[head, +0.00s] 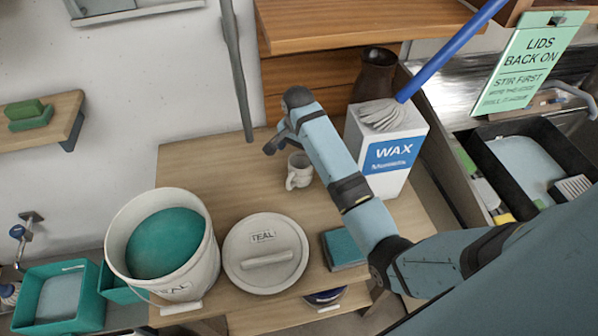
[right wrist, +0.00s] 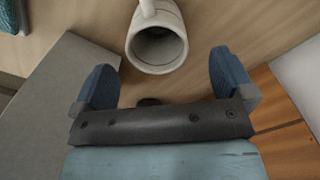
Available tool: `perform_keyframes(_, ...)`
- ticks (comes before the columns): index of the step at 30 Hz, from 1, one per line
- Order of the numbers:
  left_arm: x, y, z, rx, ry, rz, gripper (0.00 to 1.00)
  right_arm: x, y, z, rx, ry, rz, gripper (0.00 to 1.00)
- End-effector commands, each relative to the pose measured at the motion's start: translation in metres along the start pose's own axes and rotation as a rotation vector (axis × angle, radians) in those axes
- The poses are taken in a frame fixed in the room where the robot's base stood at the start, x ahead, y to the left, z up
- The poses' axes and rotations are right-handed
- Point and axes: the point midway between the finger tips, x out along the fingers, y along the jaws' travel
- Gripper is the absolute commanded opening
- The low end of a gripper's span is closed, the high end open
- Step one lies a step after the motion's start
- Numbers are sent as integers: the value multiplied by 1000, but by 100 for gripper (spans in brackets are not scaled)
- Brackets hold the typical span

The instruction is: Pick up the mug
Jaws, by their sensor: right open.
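My right gripper (head: 277,142) is open above and behind the mug in the head view. In the right wrist view the right gripper's two blue fingers (right wrist: 163,84) are spread wide, with the mug just beyond the gap between them. Nothing is held. My left gripper is not in view.
A white WAX box (head: 390,153) stands close right of the mug. A bucket of teal glaze (head: 192,262) and its round lid (head: 257,273) are at the table's front. A teal block (head: 343,249) lies right of the lid. A grey pole (head: 236,70) hangs behind.

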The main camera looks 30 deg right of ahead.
Motion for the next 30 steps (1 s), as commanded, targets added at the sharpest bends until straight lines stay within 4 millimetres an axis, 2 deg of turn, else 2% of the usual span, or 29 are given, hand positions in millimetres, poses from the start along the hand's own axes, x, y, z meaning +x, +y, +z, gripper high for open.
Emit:
perform_keyframes(3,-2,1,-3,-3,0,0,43,16,0,0,-1,-1,1,100)
perform_keyframes(11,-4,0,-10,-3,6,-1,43,36,3,1,-2,-1,1,100)
perform_keyframes(18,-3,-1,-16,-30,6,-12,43,70,7,2,-2,1,1,100)
perform_keyframes(27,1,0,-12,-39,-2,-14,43,76,6,2,-2,1,-2,100)
perform_keyframes(29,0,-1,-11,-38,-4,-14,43,76,6,2,-2,1,-2,88)
perform_keyframes(30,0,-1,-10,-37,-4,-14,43,76,6,2,-2,1,-2,79)
